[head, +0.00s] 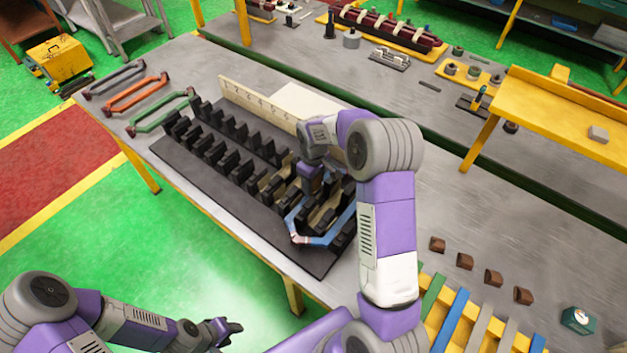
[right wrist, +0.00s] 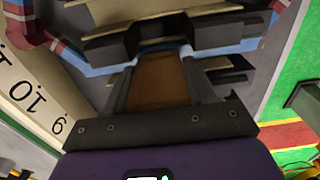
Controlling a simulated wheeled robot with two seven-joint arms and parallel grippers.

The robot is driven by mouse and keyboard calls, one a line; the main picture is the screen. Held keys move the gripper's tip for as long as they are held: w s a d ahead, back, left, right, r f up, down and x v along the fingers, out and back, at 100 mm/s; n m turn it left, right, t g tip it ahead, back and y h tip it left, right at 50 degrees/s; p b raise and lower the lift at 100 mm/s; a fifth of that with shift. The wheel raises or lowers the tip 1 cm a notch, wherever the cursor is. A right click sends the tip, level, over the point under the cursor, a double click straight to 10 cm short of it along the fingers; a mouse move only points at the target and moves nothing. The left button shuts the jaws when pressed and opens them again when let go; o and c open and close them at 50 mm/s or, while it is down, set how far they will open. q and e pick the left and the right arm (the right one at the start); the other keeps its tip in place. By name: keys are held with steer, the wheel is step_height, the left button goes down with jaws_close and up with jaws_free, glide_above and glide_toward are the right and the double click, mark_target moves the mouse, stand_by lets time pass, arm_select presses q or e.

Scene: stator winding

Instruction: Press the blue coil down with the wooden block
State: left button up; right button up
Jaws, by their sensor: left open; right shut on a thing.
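The blue coil (head: 318,240) lies in slots at the near right end of the black stator (head: 225,190); its blue sides also show beyond the fingers in the right wrist view (right wrist: 245,45). My right gripper (right wrist: 158,75) is shut on a brown wooden block (right wrist: 158,80), which sits between its two fingers. The block's far end is close to the stator teeth and the coil; I cannot tell whether it touches. In the head view my right gripper (head: 308,185) is over the stator and partly hides the coil; the block is hidden there. My left gripper (head: 228,330) is open and empty, low at the front, away from the table.
Grey (head: 115,75), orange (head: 137,95) and green (head: 160,113) coils lie at the table's left end. A numbered cream rail (head: 255,100) stands behind the stator. Several brown blocks (head: 465,261) and coloured strips (head: 450,318) lie at the right.

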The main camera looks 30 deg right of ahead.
steer(key=shift+f+b, duration=0.35)
steer(key=shift+f, duration=0.3)
stand_by(0.9)
steer(key=shift+r, duration=0.1)
step_height(320, 180, up, 12)
steer(key=p, duration=0.8)
steer(key=shift+f, duration=0.2)
steer(key=shift+f, duration=0.1)
